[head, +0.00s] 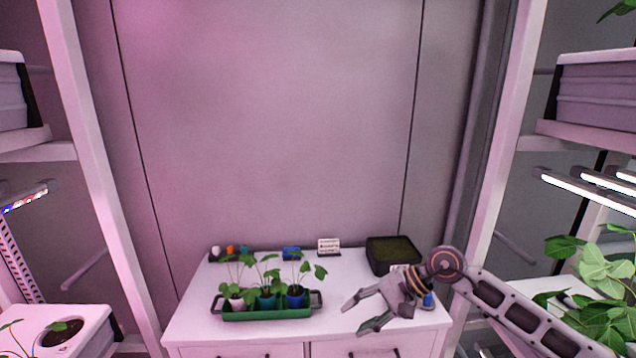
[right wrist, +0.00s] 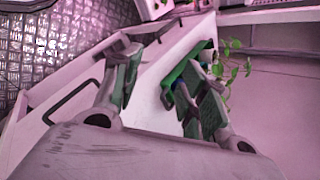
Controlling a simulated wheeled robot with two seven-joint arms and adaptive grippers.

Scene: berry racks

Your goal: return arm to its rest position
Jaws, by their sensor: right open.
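My right arm comes in from the lower right in the head view. Its gripper (head: 356,317) is open and empty, above the right part of the white cabinet top (head: 345,286). It points left, to the right of a green tray (head: 268,313) with potted seedlings, and appears apart from it. In the right wrist view the two fingers of the gripper (right wrist: 155,75) are spread with nothing between them. The tray's green edge (right wrist: 188,65) and a seedling (right wrist: 232,68) show beyond the fingers. My left gripper is not in view.
A dark soil-filled box (head: 392,254) stands behind my right gripper. A small white sign (head: 329,247), a blue item (head: 291,253) and a row of small coloured items sit along the back. Racks with plants (head: 606,275) flank both sides; my right forearm passes near the right rack.

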